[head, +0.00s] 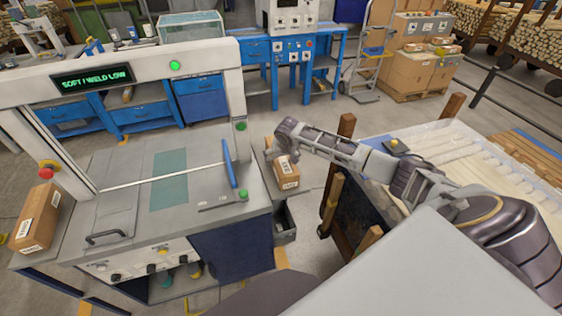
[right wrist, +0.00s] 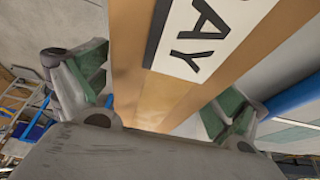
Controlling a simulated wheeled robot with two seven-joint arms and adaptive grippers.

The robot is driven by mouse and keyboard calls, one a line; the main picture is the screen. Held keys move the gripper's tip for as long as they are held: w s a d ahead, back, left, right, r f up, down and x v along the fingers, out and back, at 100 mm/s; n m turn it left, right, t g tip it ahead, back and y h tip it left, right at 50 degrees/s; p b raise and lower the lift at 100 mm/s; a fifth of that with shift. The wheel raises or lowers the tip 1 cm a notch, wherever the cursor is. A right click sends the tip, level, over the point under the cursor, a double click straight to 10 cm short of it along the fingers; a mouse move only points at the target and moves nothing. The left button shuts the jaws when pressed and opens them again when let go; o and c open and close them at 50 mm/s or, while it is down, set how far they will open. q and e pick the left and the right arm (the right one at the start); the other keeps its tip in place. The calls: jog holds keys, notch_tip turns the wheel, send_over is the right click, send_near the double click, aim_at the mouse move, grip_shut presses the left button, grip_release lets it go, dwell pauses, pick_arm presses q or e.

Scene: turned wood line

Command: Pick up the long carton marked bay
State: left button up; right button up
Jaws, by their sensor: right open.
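The long carton (head: 286,180) is brown cardboard with a white label, on a grey ledge at the right end of the machine table in the head view. In the right wrist view the carton (right wrist: 150,88) fills the middle, its label partly cut off and reading "AY". My right gripper (head: 282,152) is at the carton's far end, reaching in from the right. Its green-padded fingers stand apart, one on either side of the carton, with gaps showing. My left gripper is not in view.
A second labelled carton (head: 38,218) lies at the left end of the machine. The sealing machine's arch (head: 130,72) and an upright blue plate (head: 229,163) stand nearby. A wooden-posted crate (head: 440,140) with a white liner is under my right arm. A grey bin (head: 285,232) sits below the ledge.

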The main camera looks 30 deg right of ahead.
jog(key=shift+r, duration=0.1)
jog(key=c, duration=1.5)
jog(key=shift+r, duration=0.1)
jog(key=shift+r+b, duration=0.35)
jog(key=shift+r, duration=4.55)
